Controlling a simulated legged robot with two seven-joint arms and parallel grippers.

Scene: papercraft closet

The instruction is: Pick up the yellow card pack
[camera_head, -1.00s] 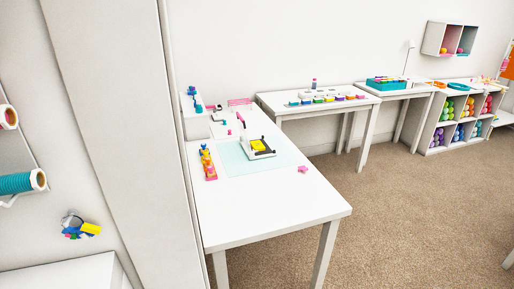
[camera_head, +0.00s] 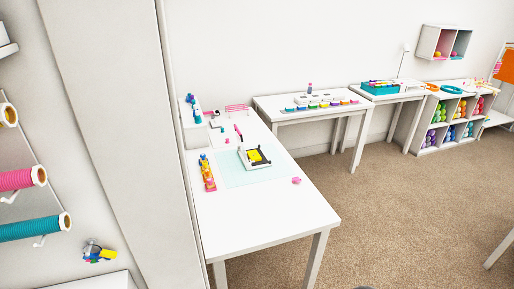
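A flat yellow piece (camera_head: 254,157) sits in a white and black frame-like tool (camera_head: 265,162) on a pale green mat (camera_head: 232,177) on the near white table (camera_head: 262,222). I cannot tell whether it is the yellow card pack. Another small yellow item (camera_head: 107,254) is in a cluster with blue and green bits at the lower left; it is too small to identify. Neither of my grippers is in view.
A tall white panel (camera_head: 110,130) stands left of the table. Pink (camera_head: 16,180) and teal rolls (camera_head: 28,229) hang at the far left. More white tables (camera_head: 300,103) and a cubby shelf (camera_head: 440,128) line the back wall. The brown carpet (camera_head: 400,215) at right is largely open.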

